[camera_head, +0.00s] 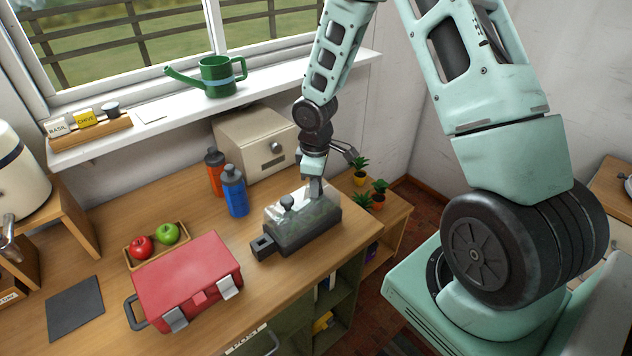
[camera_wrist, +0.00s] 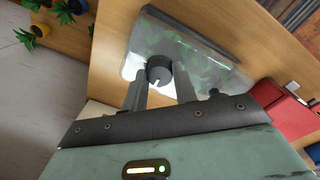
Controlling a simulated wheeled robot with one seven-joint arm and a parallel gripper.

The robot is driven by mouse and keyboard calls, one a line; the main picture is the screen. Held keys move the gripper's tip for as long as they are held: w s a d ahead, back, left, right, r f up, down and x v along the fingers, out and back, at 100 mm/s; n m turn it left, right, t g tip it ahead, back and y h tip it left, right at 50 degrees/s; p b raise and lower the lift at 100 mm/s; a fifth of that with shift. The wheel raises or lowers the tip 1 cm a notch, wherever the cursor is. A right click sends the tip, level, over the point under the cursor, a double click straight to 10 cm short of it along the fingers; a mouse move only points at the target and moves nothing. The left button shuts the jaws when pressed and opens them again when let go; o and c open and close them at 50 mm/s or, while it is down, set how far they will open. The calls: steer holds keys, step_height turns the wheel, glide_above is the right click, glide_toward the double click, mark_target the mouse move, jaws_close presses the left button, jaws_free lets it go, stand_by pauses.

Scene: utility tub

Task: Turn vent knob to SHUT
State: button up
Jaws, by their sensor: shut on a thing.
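A dark grey tub (camera_head: 305,236) with a clear lid stands on the wooden counter, with green contents showing through the lid in the wrist view. A dark round knob (camera_wrist: 159,70) with a white mark is on the lid, between my fingertips. My gripper (camera_head: 316,196) points down at the lid's right part, and its fingers (camera_wrist: 160,82) are shut on this knob. The fingers hide the knob in the head view. I cannot read any SHUT lettering.
A blue bottle (camera_head: 235,192) and an orange bottle (camera_head: 214,172) stand behind the tub, beside a beige bread box (camera_head: 255,145). A red case (camera_head: 187,275) lies to the front left. Small potted plants (camera_head: 378,188) stand at the right.

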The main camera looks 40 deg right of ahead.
steer(key=o, duration=1)
steer(key=shift+r, duration=0.1)
step_height(320, 180, up, 17)
steer(key=b, duration=0.1)
steer(key=shift+s+a+b, duration=0.25)
steer(key=shift+a+b, duration=0.05)
steer(key=shift+b, duration=0.1)
